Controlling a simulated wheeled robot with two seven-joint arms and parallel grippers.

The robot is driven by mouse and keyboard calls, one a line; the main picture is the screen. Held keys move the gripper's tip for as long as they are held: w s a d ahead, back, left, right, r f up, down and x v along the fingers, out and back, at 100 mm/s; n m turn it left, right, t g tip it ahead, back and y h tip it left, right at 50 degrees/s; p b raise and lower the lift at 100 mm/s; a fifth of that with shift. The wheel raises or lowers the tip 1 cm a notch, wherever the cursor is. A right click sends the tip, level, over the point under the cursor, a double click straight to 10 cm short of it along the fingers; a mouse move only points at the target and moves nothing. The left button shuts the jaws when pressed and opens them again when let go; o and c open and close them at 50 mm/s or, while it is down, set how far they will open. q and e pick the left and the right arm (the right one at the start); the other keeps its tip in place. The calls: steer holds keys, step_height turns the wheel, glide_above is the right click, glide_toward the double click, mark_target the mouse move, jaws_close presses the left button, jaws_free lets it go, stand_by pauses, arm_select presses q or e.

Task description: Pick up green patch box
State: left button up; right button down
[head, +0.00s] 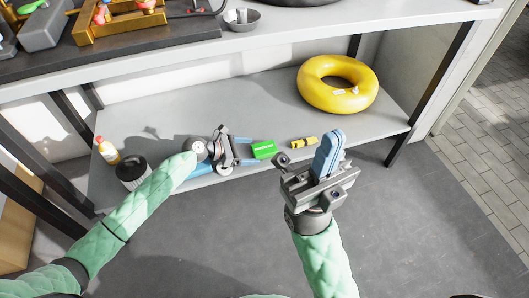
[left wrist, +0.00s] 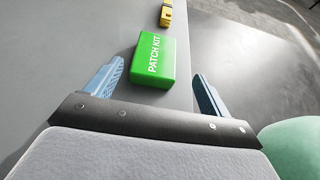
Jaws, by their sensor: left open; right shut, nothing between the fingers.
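The green patch box (head: 264,149) lies on the lower grey shelf near its front edge. In the left wrist view the box (left wrist: 153,60) reads "PATCH KIT" and sits ahead of and partly between the two blue fingers. My left gripper (head: 247,151) is open, with its fingertips close to the box's left end; I cannot tell whether they touch it. My right gripper (head: 329,152) is shut and empty, in front of the shelf to the right of the box.
A small yellow item (head: 303,142) lies just right of the box. A yellow swim ring (head: 338,83) sits further back on the lower shelf (head: 235,100). A bottle (head: 107,150) and a dark round container (head: 131,171) stand at the left. The upper shelf (head: 290,37) overhangs behind.

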mark_target(265, 147)
arm_select(q)
steer(key=shift+x, duration=0.9)
steer(key=shift+w+r+b+x, duration=0.15)
steer(key=shift+b+x, duration=0.2)
steer(key=shift+x, duration=0.5)
steer(key=shift+w+r+b+x, duration=0.1)
steer(key=shift+b+x, duration=0.2)
steer(key=shift+x, duration=0.55)
steer(key=shift+w+r+b+x, duration=0.15)
steer(key=shift+b+x, duration=0.2)
steer(key=shift+x, duration=0.55)
steer(key=c, duration=1.1)
